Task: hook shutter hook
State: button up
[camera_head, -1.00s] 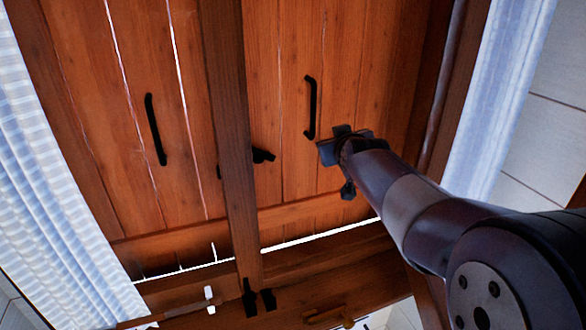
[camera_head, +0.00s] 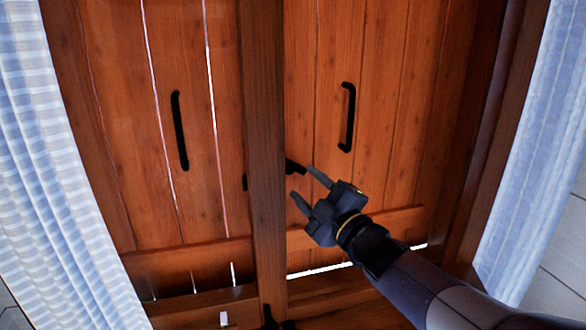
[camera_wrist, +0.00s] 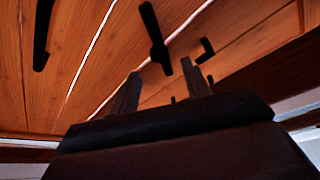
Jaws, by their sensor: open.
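Two wooden shutter leaves, left (camera_head: 110,110) and right (camera_head: 385,110), stand closed behind a dark middle post (camera_head: 265,130). A small black hook piece (camera_head: 295,167) sticks out right of the post on the right leaf. A smaller black piece (camera_head: 244,182) shows at the post's left edge. My gripper (camera_head: 305,186) is open and empty, its fingertips just below and right of the hook piece and apparently apart from it. In the wrist view, a long black fitting (camera_wrist: 155,42) and a small bent black fitting (camera_wrist: 205,50) lie beyond my open fingers (camera_wrist: 160,82).
Black pull handles hang on the left leaf (camera_head: 179,130) and right leaf (camera_head: 347,117). Pale curtains hang at the left (camera_head: 55,150) and right (camera_head: 510,160). A wooden crossbar (camera_head: 190,265) runs along the lower left, with a dark fitting (camera_head: 270,318) at the post's foot.

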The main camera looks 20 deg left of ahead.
aim_at(290, 170)
jog(key=x, duration=0.7)
jog(key=shift+w+a+p, duration=0.15)
jog(key=shift+w+p, duration=0.05)
jog(key=shift+p, duration=0.2)
jog(key=shift+c, duration=0.2)
grip_shut()
